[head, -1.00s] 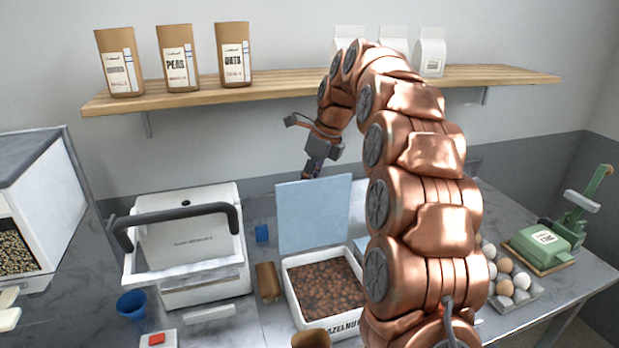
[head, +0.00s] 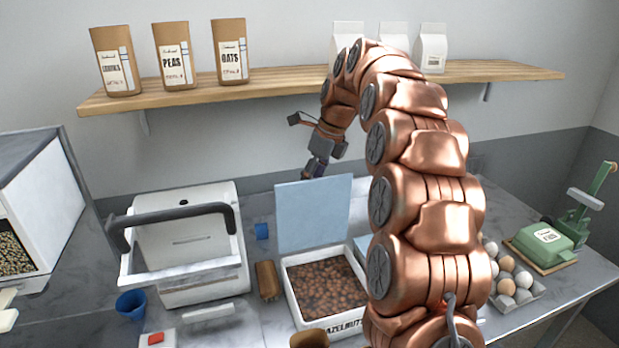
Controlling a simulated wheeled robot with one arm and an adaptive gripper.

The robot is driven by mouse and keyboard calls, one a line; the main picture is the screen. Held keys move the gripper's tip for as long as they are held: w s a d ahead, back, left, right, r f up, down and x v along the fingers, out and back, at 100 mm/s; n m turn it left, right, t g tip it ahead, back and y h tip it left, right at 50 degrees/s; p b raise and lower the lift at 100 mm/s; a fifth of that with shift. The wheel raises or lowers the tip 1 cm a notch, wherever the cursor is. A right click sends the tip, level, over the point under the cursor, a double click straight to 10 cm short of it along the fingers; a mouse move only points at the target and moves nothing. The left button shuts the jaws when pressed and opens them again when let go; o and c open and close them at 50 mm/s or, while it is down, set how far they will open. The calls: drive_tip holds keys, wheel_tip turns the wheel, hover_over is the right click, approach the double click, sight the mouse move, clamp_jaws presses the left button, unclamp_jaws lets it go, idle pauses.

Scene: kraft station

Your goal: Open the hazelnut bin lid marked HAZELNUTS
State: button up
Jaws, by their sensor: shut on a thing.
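The hazelnut bin (head: 346,328) is a white box with a HAZELNUTS label on its front, partly cut off by my arm. Brown hazelnuts (head: 327,288) show inside it. Its pale blue lid (head: 313,214) stands upright at the back of the bin, so the bin is open. My gripper (head: 316,171) is at the lid's top edge, behind it, shut on the lid. The fingertips are small and partly hidden by the lid.
A white machine with a dark handle (head: 172,217) stands left of the bin. A blue cup (head: 131,304) is at the front left. Eggs (head: 507,263) and a green box (head: 544,243) are at the right. A wooden shelf (head: 290,80) with bags runs above.

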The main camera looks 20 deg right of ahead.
drive_tip(key=shift+a+r, duration=0.15)
idle(0.3)
drive_tip(key=shift+r, duration=0.15)
drive_tip(key=s+d+r, duration=0.2)
drive_tip(key=s+d, duration=0.5)
drive_tip(key=d, duration=0.4)
drive_tip(key=shift+r, duration=0.25)
